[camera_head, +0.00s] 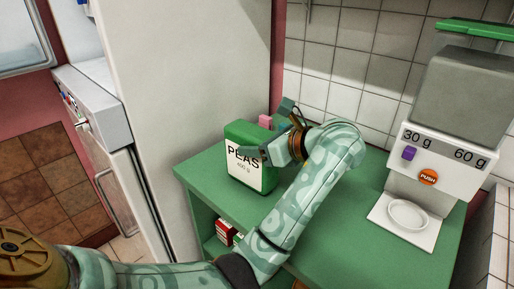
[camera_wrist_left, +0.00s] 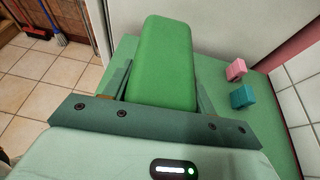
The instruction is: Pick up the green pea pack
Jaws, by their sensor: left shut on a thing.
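The green pea pack (camera_head: 247,180) has a white label reading "PEAS 400 g". It stands upright on the green top of the shelf (camera_head: 340,230), near the left edge. My left gripper (camera_head: 268,150) reaches it from the right and is shut on the pack. In the left wrist view the pack (camera_wrist_left: 163,62) sits between the two fingers of my left gripper (camera_wrist_left: 160,95). Part of the pack's right side is hidden by the gripper in the head view. I cannot tell whether the pack touches the top. My right gripper is not in view.
A pink block (camera_wrist_left: 236,69) and a teal block (camera_wrist_left: 243,96) lie behind the pack. A grey and white dispenser (camera_head: 440,150) with a push button stands at right. A red and white box (camera_head: 226,232) is on the shelf below. A tall white cabinet (camera_head: 200,90) stands at left.

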